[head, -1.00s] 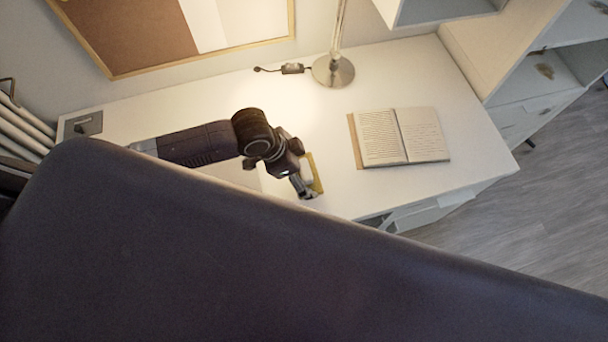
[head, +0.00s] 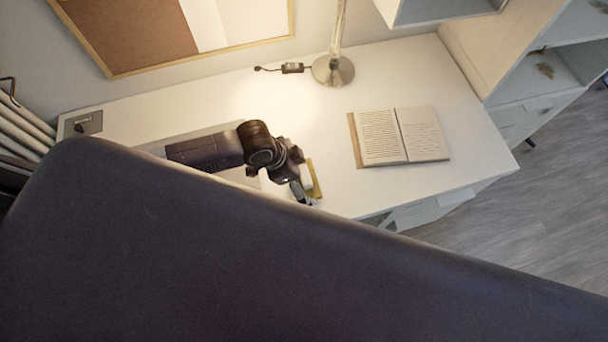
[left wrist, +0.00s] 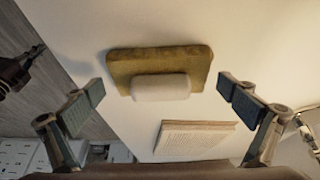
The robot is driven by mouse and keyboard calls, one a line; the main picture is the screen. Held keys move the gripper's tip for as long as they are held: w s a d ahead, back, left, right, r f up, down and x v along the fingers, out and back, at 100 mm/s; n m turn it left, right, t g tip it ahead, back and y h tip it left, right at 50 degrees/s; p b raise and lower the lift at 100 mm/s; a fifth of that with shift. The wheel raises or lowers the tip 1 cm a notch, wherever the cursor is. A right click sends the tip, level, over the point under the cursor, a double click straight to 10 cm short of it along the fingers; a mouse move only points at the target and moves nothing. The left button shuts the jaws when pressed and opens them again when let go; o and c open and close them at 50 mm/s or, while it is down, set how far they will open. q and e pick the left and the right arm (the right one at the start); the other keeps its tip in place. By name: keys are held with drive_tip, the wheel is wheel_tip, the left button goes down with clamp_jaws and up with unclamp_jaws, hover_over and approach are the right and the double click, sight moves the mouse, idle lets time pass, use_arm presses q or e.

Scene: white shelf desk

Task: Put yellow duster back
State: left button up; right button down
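The yellow duster (left wrist: 160,62) lies flat on the white desk, a yellow pad with a white block-like handle (left wrist: 160,87) on top. In the head view the duster (head: 316,188) is near the desk's front edge, partly hidden by my left gripper (head: 303,192). In the left wrist view my left gripper (left wrist: 162,98) is open, its fingers wide apart on either side of the duster and not touching it. Nothing is between the fingers in their grip. My right gripper is not clearly seen; a dark arm part (left wrist: 18,72) shows at the left of the left wrist view.
An open book (head: 404,137) lies right of the duster on the desk (head: 300,110). A lamp base (head: 333,70) stands at the back. A corkboard (head: 140,35) is on the wall. White shelves (head: 535,90) stand at the right. My own large dark body part covers the front.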

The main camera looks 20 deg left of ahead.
use_arm(q)
drive_tip(key=shift+r, duration=0.15)
drive_tip(key=v, duration=1.2)
drive_tip(key=shift+b, duration=0.3)
drive_tip(key=shift+w+r, duration=0.1)
drive_tip(key=shift+d, duration=0.1)
